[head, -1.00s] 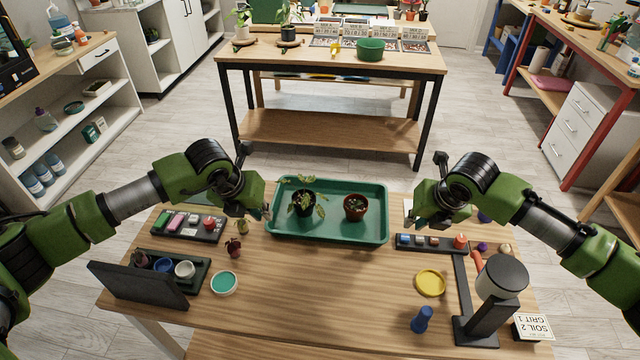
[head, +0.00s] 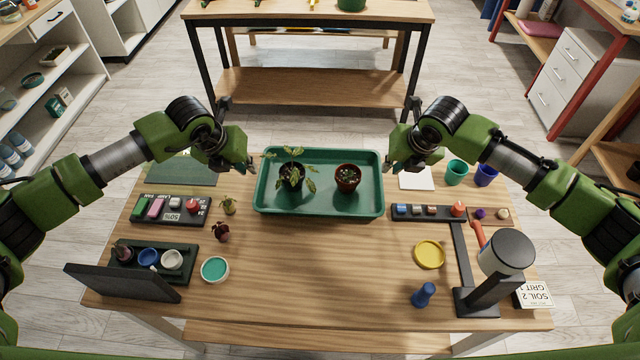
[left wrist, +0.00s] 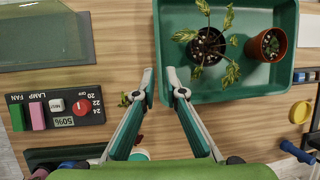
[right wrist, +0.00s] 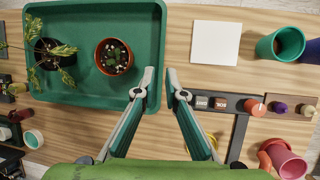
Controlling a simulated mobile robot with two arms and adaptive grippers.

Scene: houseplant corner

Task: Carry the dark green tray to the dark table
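The dark green tray (head: 320,211) lies on the wooden table. It holds a leafy plant in a black pot (head: 291,181) and a small plant in a brown-red pot (head: 347,178). My left gripper (head: 246,166) is at the tray's left rim; in the left wrist view its parted fingertips (left wrist: 160,78) lie either side of the rim line. My right gripper (head: 397,168) is at the right rim, fingertips (right wrist: 160,78) also parted around the rim line. Neither visibly pinches it. No table in view is clearly dark; a black-legged one with a wooden top (head: 310,10) stands beyond.
Teal and blue cups (head: 456,172) stand behind. A control panel (head: 168,210), cup tray and teal dish (head: 215,269) are at left. Floor is clear between the tables.

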